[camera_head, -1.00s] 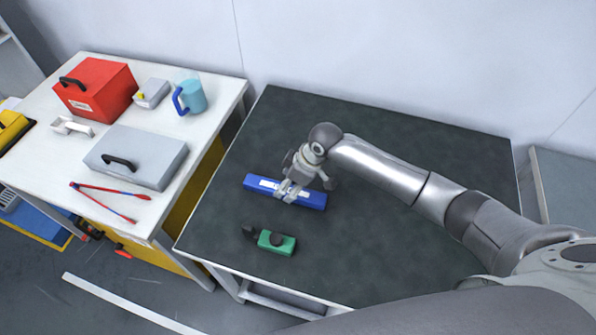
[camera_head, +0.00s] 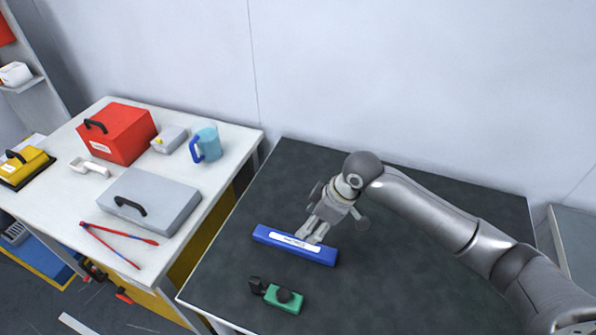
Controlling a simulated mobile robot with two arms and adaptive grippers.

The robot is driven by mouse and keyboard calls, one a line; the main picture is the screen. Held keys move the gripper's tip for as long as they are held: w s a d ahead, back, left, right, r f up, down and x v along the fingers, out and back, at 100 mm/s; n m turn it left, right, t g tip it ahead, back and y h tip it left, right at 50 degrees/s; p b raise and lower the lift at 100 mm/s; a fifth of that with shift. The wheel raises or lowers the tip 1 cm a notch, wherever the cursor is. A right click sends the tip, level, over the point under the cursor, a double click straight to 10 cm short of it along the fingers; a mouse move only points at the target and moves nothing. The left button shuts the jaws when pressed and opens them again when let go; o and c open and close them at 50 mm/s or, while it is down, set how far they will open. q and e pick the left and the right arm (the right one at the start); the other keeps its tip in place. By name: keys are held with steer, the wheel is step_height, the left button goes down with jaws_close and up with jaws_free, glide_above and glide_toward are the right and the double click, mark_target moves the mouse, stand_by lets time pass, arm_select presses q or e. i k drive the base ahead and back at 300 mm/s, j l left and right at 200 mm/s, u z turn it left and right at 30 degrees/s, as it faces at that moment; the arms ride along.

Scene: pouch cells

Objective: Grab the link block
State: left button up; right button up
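A long blue block with a white label (camera_head: 296,244), which I take to be the link block, lies flat on the dark table. My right gripper (camera_head: 310,236) comes in from the right and points down at the far long edge of this block, right of its middle. Its two fingers show a small gap between them, with nothing visibly held. I cannot tell whether the fingertips touch the block. The label is in plain view. My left gripper is not in view.
A green and black tool (camera_head: 284,298) lies in front of the block on the dark table (camera_head: 420,285). The white table (camera_head: 75,205) at left holds a red box (camera_head: 125,137), grey case (camera_head: 155,200), blue mug (camera_head: 207,145) and red-blue pliers (camera_head: 119,240). The dark table's right part is clear.

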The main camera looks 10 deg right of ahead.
mark_target(293, 307)
steer(key=k, duration=1.5)
